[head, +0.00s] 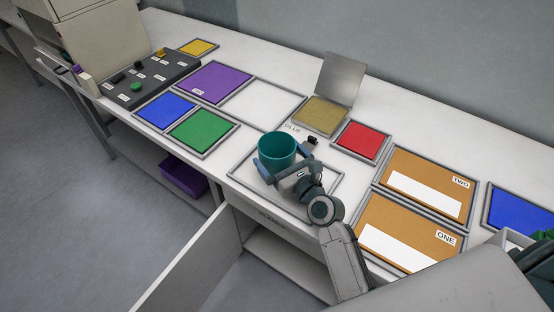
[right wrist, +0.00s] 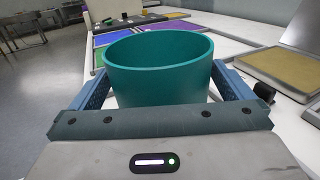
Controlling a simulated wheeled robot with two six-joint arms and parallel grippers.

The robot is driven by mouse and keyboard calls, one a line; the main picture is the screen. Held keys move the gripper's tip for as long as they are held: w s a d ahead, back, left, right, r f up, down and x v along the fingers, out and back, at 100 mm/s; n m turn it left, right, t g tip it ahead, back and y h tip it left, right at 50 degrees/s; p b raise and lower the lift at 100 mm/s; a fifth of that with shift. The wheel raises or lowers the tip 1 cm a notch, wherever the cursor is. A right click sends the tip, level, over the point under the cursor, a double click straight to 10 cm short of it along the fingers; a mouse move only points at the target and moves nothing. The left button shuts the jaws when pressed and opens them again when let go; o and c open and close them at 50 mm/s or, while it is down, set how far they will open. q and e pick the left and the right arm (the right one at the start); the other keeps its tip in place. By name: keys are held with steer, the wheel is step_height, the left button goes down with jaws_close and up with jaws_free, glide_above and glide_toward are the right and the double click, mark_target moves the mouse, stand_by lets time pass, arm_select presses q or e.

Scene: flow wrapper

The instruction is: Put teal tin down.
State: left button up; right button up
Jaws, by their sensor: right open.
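The teal tin (head: 277,149) is an open-topped round tin, upright over a white grey-framed panel (head: 240,178) at the front of the bench. Its base is hidden behind my right gripper, so contact with the panel does not show. My right gripper (head: 284,161) is open, with one finger on each side of the tin. In the right wrist view the tin (right wrist: 158,82) fills the space between the fingers, its rim level. My left gripper is not in view.
Framed purple (head: 213,82), green (head: 203,131), blue (head: 165,109) and red (head: 361,141) panels lie around. A tan pad with a raised metal lid (head: 340,80) stands behind. Brown panels TWO (head: 430,172) and ONE (head: 408,222) lie right. An open door (head: 190,270) juts out below the bench front.

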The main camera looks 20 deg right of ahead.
steer(key=shift+x, duration=0.8)
steer(key=c, duration=0.9)
